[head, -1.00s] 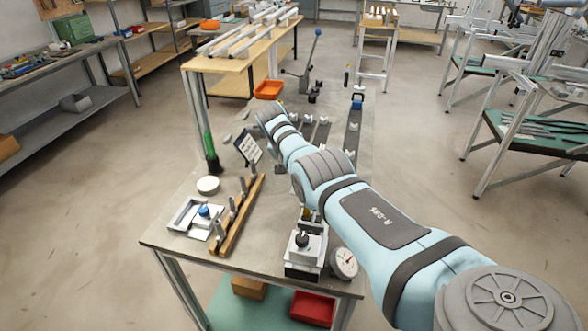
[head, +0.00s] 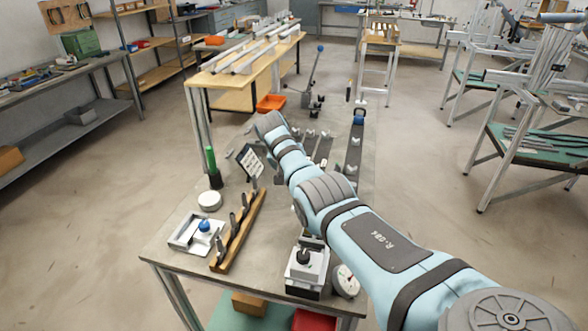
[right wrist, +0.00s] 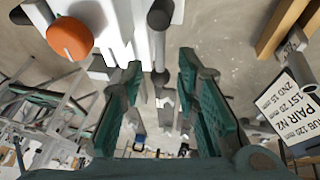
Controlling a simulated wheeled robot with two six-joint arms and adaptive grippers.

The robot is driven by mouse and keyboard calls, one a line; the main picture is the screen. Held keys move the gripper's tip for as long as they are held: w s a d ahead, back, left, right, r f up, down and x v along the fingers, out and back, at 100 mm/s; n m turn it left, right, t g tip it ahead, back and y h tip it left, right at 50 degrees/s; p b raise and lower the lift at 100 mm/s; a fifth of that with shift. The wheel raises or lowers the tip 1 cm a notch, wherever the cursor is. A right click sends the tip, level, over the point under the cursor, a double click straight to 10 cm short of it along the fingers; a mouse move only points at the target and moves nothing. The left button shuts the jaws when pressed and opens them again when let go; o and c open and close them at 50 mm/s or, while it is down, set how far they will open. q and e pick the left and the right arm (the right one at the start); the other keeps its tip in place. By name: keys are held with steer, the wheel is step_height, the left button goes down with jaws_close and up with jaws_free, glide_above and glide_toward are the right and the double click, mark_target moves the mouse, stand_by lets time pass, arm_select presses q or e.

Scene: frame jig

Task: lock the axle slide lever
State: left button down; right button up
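A tall grey lever with a blue ball top (head: 313,72) stands at the far end of the bench (head: 165,243) in the head view, leaning right. I cannot tell whether it is the axle slide lever. A round orange knob (right wrist: 70,38) shows at the upper left of the right wrist view, beside white blocks; its role is unclear. My right gripper (right wrist: 160,64) is open and empty, with its green-padded fingers apart. A dark round-ended rod (right wrist: 160,18) shows beyond the fingertips. In the head view my right arm hides this gripper. My left gripper is in neither view.
A wooden rack with upright pins (head: 238,232), a white fixture with a blue knob (head: 186,232) and a white block with a black knob (head: 308,276) stand on the near bench. A printed card (head: 250,161) stands left of my arm. A rail with V-blocks (head: 353,160) lies beyond it.

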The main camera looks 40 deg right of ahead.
steer(key=v, duration=0.9)
steer(key=shift+r, duration=0.2)
steer(key=shift+s+d, duration=0.1)
steer(key=shift+s, duration=0.05)
